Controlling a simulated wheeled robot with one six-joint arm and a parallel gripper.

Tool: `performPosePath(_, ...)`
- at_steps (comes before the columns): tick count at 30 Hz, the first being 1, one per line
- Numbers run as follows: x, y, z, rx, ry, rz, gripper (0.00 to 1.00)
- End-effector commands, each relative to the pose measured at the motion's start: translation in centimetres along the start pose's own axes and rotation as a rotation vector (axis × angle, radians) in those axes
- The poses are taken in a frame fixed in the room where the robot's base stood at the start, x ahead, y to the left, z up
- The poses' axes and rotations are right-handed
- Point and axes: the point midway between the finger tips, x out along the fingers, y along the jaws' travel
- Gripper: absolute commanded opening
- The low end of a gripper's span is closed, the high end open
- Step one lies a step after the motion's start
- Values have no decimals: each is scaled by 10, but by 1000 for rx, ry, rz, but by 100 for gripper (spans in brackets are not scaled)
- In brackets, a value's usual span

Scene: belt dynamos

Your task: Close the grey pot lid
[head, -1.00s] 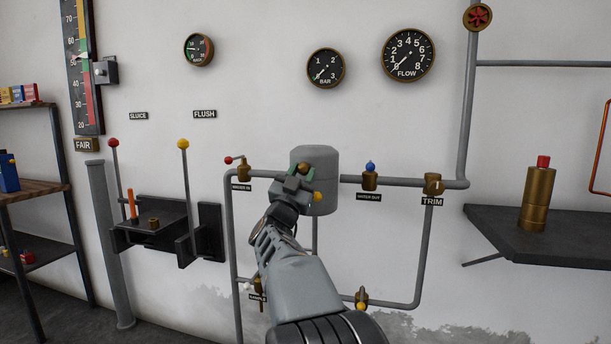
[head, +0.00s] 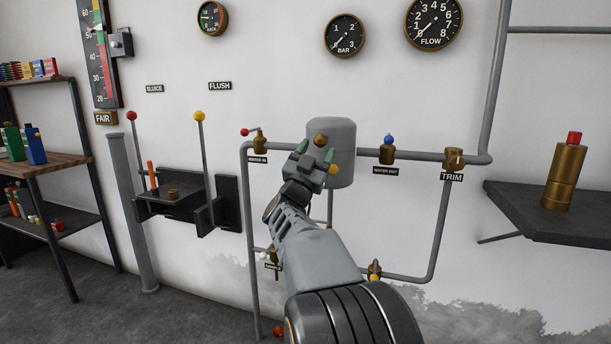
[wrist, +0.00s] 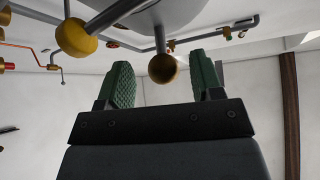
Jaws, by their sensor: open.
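The grey pot (head: 343,133) is an upright cylinder on the wall pipework. A round brass knob (head: 320,139) is on its front side, with a yellow ball (head: 334,169) lower down. I see no open gap, and I cannot tell the lid's edge from the body. My gripper (head: 315,152) is open in front of the pot, its green fingertips just below and to either side of the brass knob. In the wrist view the knob (wrist: 163,68) shows beyond and between the spread fingers, apart from both. The pot's grey surface (wrist: 170,12) is above it.
Pipes with valves run on both sides: a red-handled one (head: 260,143) at left, a blue-topped one (head: 387,151) at right. A dark shelf (head: 520,222) with a brass cylinder (head: 565,178) stands at far right. Levers (head: 204,160) rise at left. Open floor lies lower left.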

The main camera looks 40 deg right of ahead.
Motion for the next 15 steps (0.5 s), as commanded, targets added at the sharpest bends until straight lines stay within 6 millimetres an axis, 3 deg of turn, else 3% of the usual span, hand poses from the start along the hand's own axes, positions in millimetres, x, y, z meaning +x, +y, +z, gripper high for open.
performPosePath(9, -65, 0, -1, 0, -3, -2, 60)
performPosePath(15, -98, 0, 0, 0, -4, -1, 60)
